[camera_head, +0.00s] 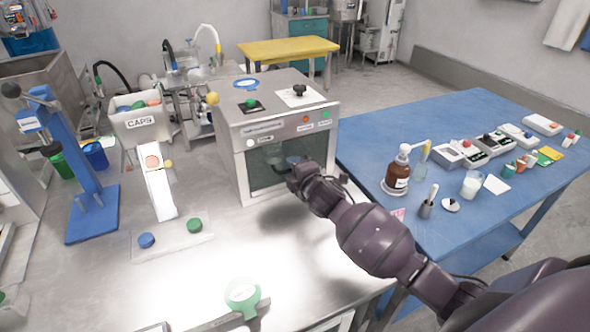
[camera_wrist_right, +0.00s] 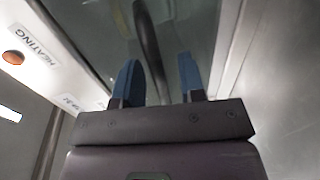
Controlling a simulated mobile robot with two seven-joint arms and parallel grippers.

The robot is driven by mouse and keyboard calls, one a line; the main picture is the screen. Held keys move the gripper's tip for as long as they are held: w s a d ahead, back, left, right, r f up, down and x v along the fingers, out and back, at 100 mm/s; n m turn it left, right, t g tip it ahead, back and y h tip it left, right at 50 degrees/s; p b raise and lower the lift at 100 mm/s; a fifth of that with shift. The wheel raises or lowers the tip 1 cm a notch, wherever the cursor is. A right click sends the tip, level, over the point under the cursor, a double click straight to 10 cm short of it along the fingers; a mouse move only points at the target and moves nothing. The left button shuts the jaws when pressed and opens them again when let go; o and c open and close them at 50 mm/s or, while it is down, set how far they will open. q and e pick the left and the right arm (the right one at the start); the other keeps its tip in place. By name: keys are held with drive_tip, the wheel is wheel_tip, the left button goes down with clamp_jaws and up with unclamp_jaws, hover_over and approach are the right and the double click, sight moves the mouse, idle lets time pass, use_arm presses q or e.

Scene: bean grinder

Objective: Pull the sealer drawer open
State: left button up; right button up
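The sealer (camera_head: 277,140) is a metal box on the steel table, with a dark glass front that looks closed. A dark curved bar handle (camera_wrist_right: 148,40) runs up that glass front in the right wrist view. My right gripper (camera_head: 297,176) is at the sealer's front, reaching in from the right, and hides part of the glass. In the wrist view its two blue fingers (camera_wrist_right: 160,80) stand apart, with the handle showing between them and a gap on each side. No contact with the handle is visible. My left gripper is out of view.
The steel table (camera_head: 150,275) holds a blue press stand (camera_head: 88,190), a CAPS bin (camera_head: 140,120) and a green ring-shaped item (camera_head: 243,294) near its front. The blue table (camera_head: 420,130) on the right carries a brown bottle (camera_head: 397,174) and several devices. Steel surface before the sealer is clear.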

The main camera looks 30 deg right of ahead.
drive_tip(key=shift+c, duration=0.5)
drive_tip(key=c, duration=0.5)
clamp_jaws()
